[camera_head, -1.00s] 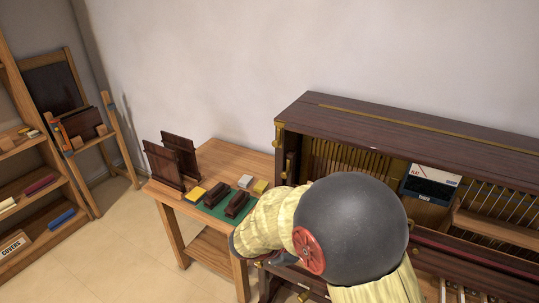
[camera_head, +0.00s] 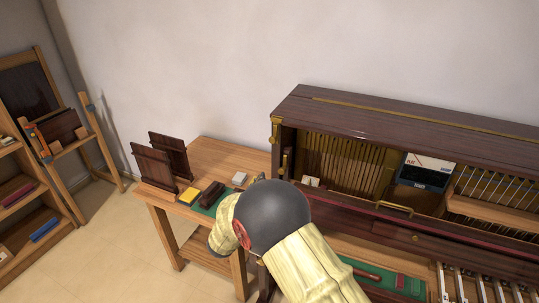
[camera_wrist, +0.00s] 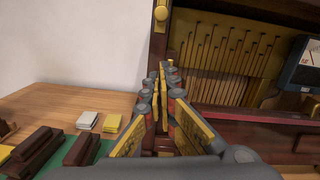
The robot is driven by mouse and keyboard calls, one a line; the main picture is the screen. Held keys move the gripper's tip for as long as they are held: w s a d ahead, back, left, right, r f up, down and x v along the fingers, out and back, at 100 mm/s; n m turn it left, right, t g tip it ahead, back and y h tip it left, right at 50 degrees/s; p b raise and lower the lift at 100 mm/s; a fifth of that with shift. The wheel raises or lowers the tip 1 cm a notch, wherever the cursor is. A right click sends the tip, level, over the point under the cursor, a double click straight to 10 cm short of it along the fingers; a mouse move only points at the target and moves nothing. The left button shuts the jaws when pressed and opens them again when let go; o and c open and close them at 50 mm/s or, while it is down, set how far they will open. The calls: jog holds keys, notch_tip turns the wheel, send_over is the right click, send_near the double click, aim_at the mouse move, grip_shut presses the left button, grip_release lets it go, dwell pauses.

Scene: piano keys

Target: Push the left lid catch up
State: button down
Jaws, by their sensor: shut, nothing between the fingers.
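The open upright piano has a dark left end post (camera_head: 276,165) with small brass fittings. One brass fitting (camera_head: 284,160) on it is likely the left lid catch. In the wrist view a brass knob (camera_wrist: 160,12) shows on the post, above my fingertips. My gripper (camera_wrist: 163,72) is shut and empty, its fingers pointing forward at the post below that knob. I cannot tell whether the fingertips touch the post.
A wooden table (camera_head: 225,152) left of the piano bears a green mat, dark wooden blocks and small yellow and pale blocks (camera_wrist: 87,120). A dark blue box (camera_head: 424,176) sits inside the piano. A dark red rail (camera_wrist: 248,135) runs right of my fingers.

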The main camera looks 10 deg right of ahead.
aim_at(274, 135)
jog(key=shift+w+d, duration=0.1)
jog(key=w+d+r+b, duration=0.3)
jog(key=w+d+r, duration=0.1)
jog(key=w, duration=0.4)
jog(key=shift+w+d+r, duration=0.3)
jog(key=shift+w+d, duration=0.1)
jog(key=shift+d, duration=0.35)
notch_tip(274, 135, up, 3)
jog(key=shift+r+p, duration=0.1)
jog(key=shift+p, duration=0.75)
